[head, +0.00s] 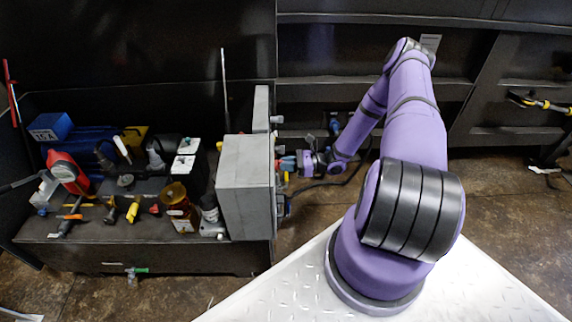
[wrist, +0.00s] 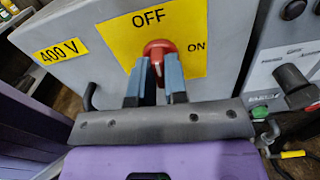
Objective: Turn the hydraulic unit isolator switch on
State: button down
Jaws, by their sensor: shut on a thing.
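The isolator switch is a red rotary knob (wrist: 158,48) on a yellow plate (wrist: 190,25) marked OFF at the top and ON at the right. The plate is on a grey box face with a yellow 400 V label (wrist: 60,51). My gripper (wrist: 157,65) is shut on the knob, one blue-grey finger on each side. The knob's grip looks roughly upright, in line with OFF rather than ON. In the head view my gripper (head: 288,164) is at the right side of the grey cabinet (head: 245,180); the knob is too small to make out there.
A black rotary knob (wrist: 296,86) on a neighbouring panel is to the right in the wrist view. A dark bench (head: 150,250) with tools and bottles stands left of the cabinet. Dark cables hang below my gripper. Open floor (head: 320,210) lies right of the cabinet.

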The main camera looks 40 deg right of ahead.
jog(key=shift+w+d+f+m, duration=0.1)
jog(key=shift+m, duration=4.1)
jog(key=shift+w+d+f+m, duration=0.1)
jog(key=shift+m, duration=4.1)
jog(key=shift+s, duration=0.1)
jog(key=c, duration=1.1)
grip_release()
jog(key=shift+c, duration=0.2)
jog(key=v, duration=1)
jog(key=shift+s+d, duration=0.25)
jog(key=shift+d, duration=0.05)
